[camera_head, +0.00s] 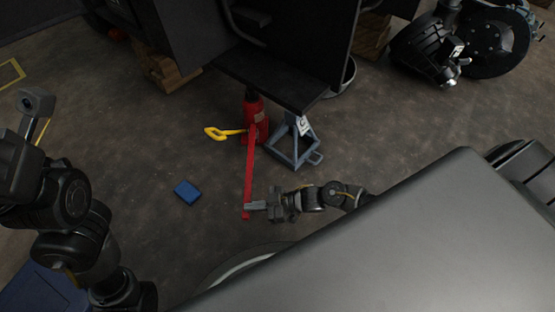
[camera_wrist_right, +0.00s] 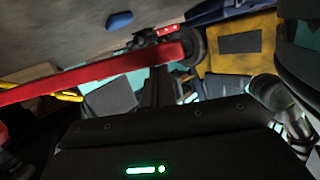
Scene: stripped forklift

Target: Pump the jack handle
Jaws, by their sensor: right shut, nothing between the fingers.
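The red jack (camera_head: 254,118) stands upright on the floor under the dark forklift body. Its long red handle (camera_head: 249,180) slopes from the jack toward me, with its free end low near my right gripper. My right gripper (camera_head: 256,206) is shut and empty, its fingertips at the handle's free end. In the right wrist view the handle (camera_wrist_right: 95,77) crosses just beyond the shut fingers (camera_wrist_right: 158,84); I cannot tell whether they touch it. My left arm is at the left edge, and its gripper (camera_head: 32,108) shows too unclearly to tell its state.
A grey jack stand (camera_head: 293,150) is right beside the jack. A yellow hooked piece (camera_head: 221,133) sticks out left of it. A blue box (camera_head: 187,192) lies on the floor left of the handle. Wooden blocks (camera_head: 165,70) and a dark wheel (camera_head: 495,45) are farther back.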

